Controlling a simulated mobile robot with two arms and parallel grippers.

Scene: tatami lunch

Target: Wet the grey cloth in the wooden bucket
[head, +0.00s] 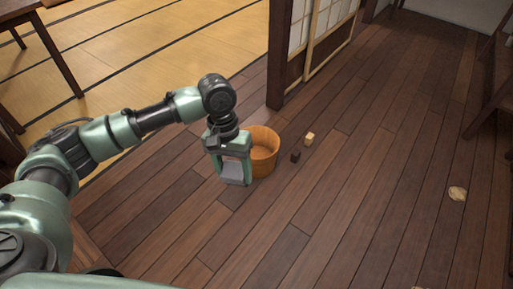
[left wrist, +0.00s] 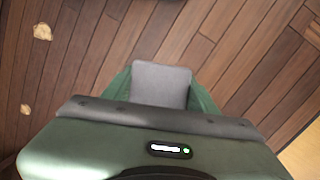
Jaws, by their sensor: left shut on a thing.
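The wooden bucket (head: 265,152) stands on the plank floor near the end of the sliding-door wall, and its inside shows partly. My left gripper (head: 234,180) points down just left of and in front of the bucket in the head view, overlapping its left edge. It is shut on the grey cloth (head: 234,170), which shows as a flat grey square (left wrist: 161,84) between the fingers in the left wrist view. The bucket does not show clearly in the left wrist view. Whether there is water in the bucket I cannot tell. My right gripper is not in view.
A dark block (head: 295,156) and a light wooden block (head: 309,139) lie right of the bucket. A pale crumpled piece (head: 457,193) lies farther right. A wooden post (head: 281,60) rises behind the bucket. Tatami (head: 150,50) lies at the left. The floor between is clear.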

